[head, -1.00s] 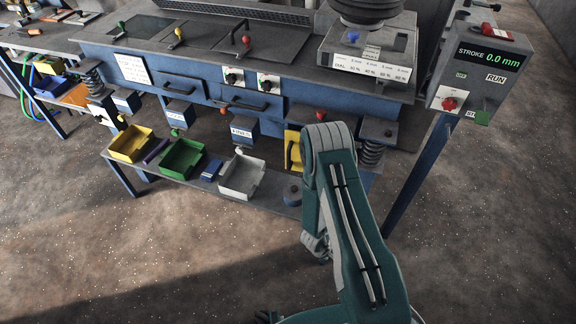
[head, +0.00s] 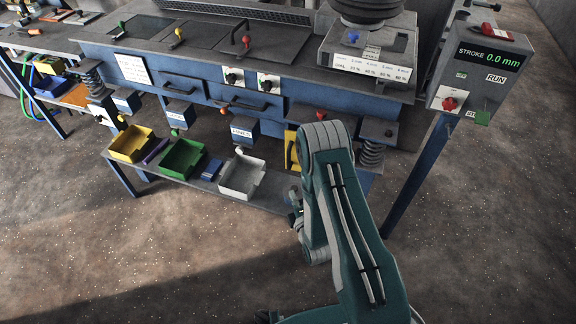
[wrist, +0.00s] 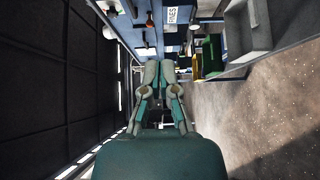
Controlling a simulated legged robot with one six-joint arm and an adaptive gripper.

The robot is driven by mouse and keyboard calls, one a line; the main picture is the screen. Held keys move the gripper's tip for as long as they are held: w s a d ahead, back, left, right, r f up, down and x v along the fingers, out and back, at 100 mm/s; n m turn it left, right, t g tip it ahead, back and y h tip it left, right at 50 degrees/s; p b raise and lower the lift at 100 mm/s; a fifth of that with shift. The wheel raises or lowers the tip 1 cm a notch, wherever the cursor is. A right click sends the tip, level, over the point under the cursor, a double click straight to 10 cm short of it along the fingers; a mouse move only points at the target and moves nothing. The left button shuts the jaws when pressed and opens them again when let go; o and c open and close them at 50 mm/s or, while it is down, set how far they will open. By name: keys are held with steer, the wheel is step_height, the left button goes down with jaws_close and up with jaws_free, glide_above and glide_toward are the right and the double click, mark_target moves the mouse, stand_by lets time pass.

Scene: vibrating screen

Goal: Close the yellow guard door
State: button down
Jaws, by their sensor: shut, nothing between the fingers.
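The yellow guard door (head: 291,151) shows in the head view as a small yellow panel with a dark handle, under the right part of the blue machine. My arm hides its right side, so I cannot tell how far it stands open. My gripper (wrist: 160,66) shows in the wrist view with its two fingers together and nothing held. In the head view my arm's end is low in front of the bench, below the door, and mostly hidden by the arm itself. I cannot make out the door in the wrist view.
A white bin (head: 240,177), a green bin (head: 181,160) and a yellow bin (head: 131,144) stand on the low shelf left of my arm. The blue FINES box (head: 243,130) hangs above. A control box (head: 478,75) is at right. The floor in front is clear.

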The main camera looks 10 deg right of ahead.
mark_target(292, 163)
steer(key=w, duration=1.3)
steer(key=shift+d, duration=0.25)
steer(key=shift+w, duration=0.15)
steer(key=shift+w, duration=0.9)
steer(key=shift+s+f, duration=0.1)
